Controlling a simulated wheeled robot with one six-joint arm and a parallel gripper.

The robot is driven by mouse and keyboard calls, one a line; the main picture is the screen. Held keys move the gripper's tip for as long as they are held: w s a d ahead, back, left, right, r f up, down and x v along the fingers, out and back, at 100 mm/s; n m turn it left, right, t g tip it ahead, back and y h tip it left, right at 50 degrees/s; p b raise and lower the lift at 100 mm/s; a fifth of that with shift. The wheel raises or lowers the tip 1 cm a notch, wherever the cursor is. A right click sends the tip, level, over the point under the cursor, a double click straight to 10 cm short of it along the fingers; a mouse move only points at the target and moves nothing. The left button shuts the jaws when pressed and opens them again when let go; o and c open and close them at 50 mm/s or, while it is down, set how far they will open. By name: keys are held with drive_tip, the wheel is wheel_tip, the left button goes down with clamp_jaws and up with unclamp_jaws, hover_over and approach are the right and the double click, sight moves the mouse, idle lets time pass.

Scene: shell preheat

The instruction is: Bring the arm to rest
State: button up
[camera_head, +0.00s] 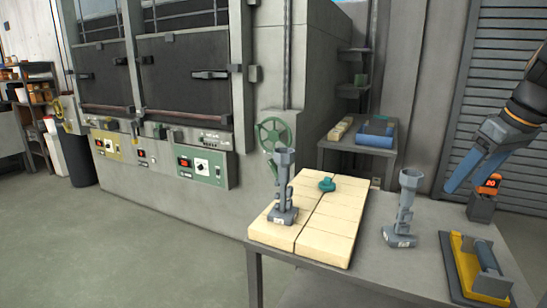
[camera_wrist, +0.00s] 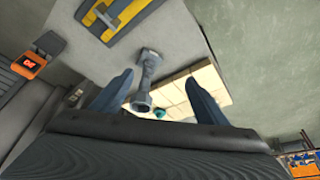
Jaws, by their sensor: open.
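My gripper (camera_head: 464,170) hangs in the air above the right end of the grey table (camera_head: 385,258), its fingers slanting down. In the wrist view my gripper (camera_wrist: 159,78) shows both fingers spread apart with nothing held between them. A grey shell-like fitting (camera_head: 404,210) stands upright on the bare table, left of and below my gripper. It also shows between and beyond the fingers in the wrist view (camera_wrist: 148,78). A second grey fitting (camera_head: 284,190) stands upright on the pale brick slab (camera_head: 335,218). My gripper touches neither fitting.
A teal knob-like piece (camera_head: 327,185) lies on the slab. A yellow tray-like holder (camera_head: 462,262) lies at the table's right front, with an orange-topped device (camera_head: 488,185) behind it. A furnace (camera_head: 180,100) with control panels stands at the back left. The floor at left is clear.

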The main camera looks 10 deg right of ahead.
drive_tip(key=s+a+f+m+g, duration=0.1)
drive_tip(key=s+a+f, duration=0.1)
drive_tip(key=a+f, duration=0.9)
drive_tip(key=s+a+f+m+g+h, duration=0.1)
drive_tip(key=s+a+f, duration=0.2)
drive_tip(key=a+f, duration=0.7)
drive_tip(key=a, duration=0.8)
drive_tip(key=shift+s+f+m+g, duration=0.3)
drive_tip(key=shift+f+m+g, duration=0.1)
